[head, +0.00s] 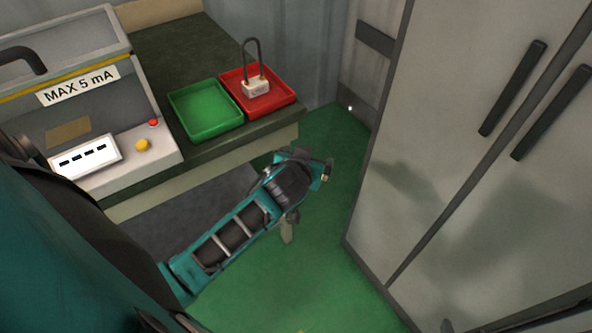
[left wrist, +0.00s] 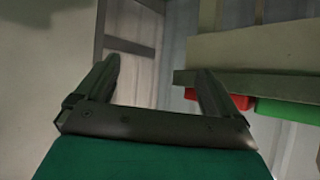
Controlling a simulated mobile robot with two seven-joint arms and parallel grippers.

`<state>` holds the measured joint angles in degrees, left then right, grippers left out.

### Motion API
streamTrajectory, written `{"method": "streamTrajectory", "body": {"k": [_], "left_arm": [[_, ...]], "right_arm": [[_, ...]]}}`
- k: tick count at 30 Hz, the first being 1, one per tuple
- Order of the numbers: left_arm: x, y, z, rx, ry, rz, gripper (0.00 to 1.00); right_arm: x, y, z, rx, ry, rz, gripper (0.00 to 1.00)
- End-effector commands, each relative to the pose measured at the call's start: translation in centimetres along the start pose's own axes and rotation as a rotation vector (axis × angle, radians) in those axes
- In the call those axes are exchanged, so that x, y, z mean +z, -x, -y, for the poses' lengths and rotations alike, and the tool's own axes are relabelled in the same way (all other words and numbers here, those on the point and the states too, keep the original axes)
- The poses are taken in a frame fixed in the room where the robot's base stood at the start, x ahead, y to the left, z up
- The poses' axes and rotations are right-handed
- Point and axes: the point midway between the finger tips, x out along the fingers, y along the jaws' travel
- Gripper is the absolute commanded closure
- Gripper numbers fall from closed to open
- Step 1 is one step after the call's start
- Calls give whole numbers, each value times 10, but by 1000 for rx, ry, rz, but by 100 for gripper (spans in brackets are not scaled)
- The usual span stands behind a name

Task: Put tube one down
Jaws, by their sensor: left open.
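A dark U-shaped tube with a white block at its base (head: 256,86) stands upright in the red tray (head: 285,100). I take it to be tube one. My left arm reaches in from the left in the head view and ends in front of the bench, low and right of the trays; its fingers are hard to make out there. In the left wrist view my left gripper (left wrist: 158,75) is open, with nothing between its fingers. The red tray shows there too (left wrist: 240,102), apart from the fingers. My right gripper is not in view.
An empty green tray (head: 205,125) sits left of the red one on the dark bench (head: 170,45). A test box marked MAX 5 mA (head: 110,105) stands at the left. A tall grey cabinet (head: 440,150) stands at the right. Green floor (head: 300,275) is clear between.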

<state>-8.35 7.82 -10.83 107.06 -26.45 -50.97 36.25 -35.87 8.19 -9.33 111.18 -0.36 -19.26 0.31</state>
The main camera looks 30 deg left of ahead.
Motion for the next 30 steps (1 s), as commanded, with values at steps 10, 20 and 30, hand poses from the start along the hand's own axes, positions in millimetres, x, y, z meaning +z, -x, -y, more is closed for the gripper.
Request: {"method": "streamTrajectory", "body": {"k": [10, 20, 30], "left_arm": [[135, 81, -34, 391, -226, -3, 4], [147, 94, -34, 420, -244, -24, 4], [147, 93, -34, 419, -243, -23, 4]], "right_arm": [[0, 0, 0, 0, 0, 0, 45], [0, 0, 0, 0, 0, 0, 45], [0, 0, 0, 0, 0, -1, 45]]}}
